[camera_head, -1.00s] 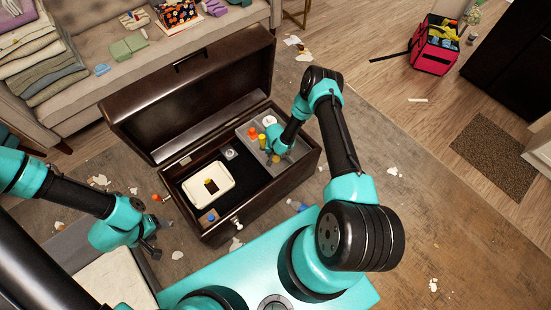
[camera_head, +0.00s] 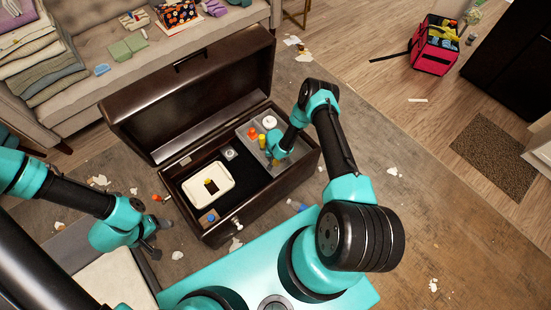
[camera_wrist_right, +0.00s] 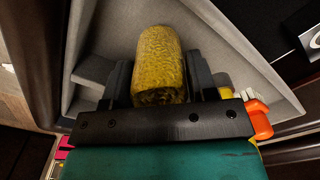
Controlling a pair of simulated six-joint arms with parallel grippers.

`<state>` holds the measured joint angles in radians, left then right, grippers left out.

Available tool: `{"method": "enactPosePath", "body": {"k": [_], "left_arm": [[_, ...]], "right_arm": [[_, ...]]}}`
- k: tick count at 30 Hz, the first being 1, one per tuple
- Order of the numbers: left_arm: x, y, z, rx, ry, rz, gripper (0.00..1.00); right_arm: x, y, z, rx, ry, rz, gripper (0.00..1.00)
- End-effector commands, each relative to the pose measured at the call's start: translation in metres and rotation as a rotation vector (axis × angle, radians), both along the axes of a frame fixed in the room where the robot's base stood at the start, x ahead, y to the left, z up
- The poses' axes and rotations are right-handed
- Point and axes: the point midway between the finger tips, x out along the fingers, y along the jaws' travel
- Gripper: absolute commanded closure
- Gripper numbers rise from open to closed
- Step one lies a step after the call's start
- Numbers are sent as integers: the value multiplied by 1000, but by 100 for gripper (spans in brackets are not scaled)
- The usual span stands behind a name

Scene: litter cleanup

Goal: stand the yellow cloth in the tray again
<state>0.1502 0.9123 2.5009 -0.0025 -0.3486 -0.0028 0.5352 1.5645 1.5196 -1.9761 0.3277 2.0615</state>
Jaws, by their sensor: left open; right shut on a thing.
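The yellow cloth (camera_wrist_right: 160,65) is a rolled, speckled yellow bundle in the right wrist view. My right gripper (camera_wrist_right: 160,85) is shut on it, with one dark finger on each side. The cloth's far end is over the grey tray (camera_wrist_right: 215,40); I cannot tell whether it touches the tray floor. In the head view my right gripper (camera_head: 275,160) is low at the grey tray (camera_head: 283,147) in the chest's right end, and the held cloth is mostly hidden there. My left gripper (camera_head: 152,250) is open and empty, outside the chest at the lower left.
An orange item (camera_head: 253,133), a yellow item (camera_head: 262,142) and a white roll (camera_head: 269,122) stand in the tray close to my right gripper. The open dark chest (camera_head: 222,233) also holds a cream tray (camera_head: 190,185). Its raised lid (camera_head: 195,95) stands behind. Litter lies on the floor.

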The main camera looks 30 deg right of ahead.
Motion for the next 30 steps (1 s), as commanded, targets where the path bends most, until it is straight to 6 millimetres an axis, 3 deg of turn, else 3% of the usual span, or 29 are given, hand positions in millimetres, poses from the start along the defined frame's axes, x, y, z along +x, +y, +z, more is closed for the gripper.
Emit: {"method": "enactPosePath", "body": {"k": [3,4,12,23,30], "left_arm": [[0,0,0,0,0,0,45],[0,0,0,0,0,0,45],[0,0,0,0,0,0,45],[0,0,0,0,0,0,45],[0,0,0,0,0,0,45]], "right_arm": [[0,0,-3,0,0,-1,99],[0,0,-3,0,0,-1,46],[0,0,-3,0,0,0,22],[0,0,2,0,0,1,22],[1,0,27,0,-1,1,22]]}}
